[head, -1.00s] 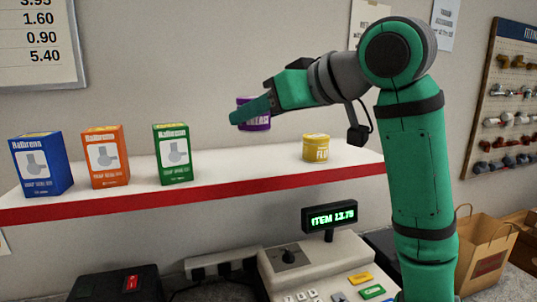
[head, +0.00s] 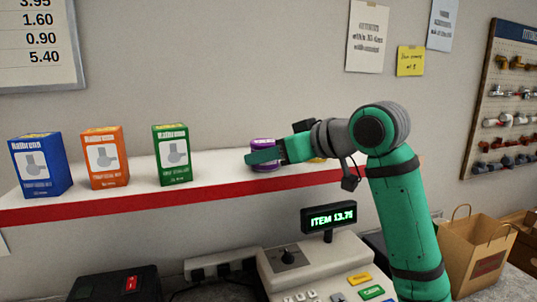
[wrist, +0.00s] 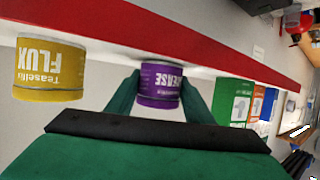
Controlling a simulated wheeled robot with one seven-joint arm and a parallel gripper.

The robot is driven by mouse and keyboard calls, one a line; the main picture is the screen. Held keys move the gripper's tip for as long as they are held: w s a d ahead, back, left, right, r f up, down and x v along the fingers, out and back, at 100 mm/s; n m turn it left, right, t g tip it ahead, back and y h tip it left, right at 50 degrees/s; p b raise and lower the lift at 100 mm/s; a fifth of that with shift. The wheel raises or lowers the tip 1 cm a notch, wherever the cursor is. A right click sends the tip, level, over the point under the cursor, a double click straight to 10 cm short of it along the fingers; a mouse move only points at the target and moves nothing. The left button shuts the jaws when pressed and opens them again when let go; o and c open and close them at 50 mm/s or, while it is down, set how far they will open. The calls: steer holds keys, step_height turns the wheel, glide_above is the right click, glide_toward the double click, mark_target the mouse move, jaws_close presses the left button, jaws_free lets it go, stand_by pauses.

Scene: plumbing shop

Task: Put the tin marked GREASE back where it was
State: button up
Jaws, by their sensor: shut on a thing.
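The purple tin marked GREASE (head: 263,142) is between the fingers of my gripper (head: 263,158), at the shelf right of the green box. The wrist view shows the tin (wrist: 160,85) upside down in the picture, with a finger on each side. My gripper is shut on it. The tin is down at the level of the shelf (head: 225,178); I cannot tell whether its base touches. The yellow FLUX tin (wrist: 48,70) stands beside it with a gap; in the head view my gripper hides most of it.
A blue box (head: 40,165), an orange box (head: 105,158) and a green box (head: 173,155) stand on the shelf to the left. Below are a till with a lit display (head: 329,218) and a black case (head: 115,285). A paper bag (head: 478,250) stands at right.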

steer(key=o, duration=1.4)
steer(key=shift+f, duration=0.1)
steer(key=shift+r, duration=0.2)
steer(key=shift+v, duration=6.05)
steer(key=shift+s+f, duration=0.1)
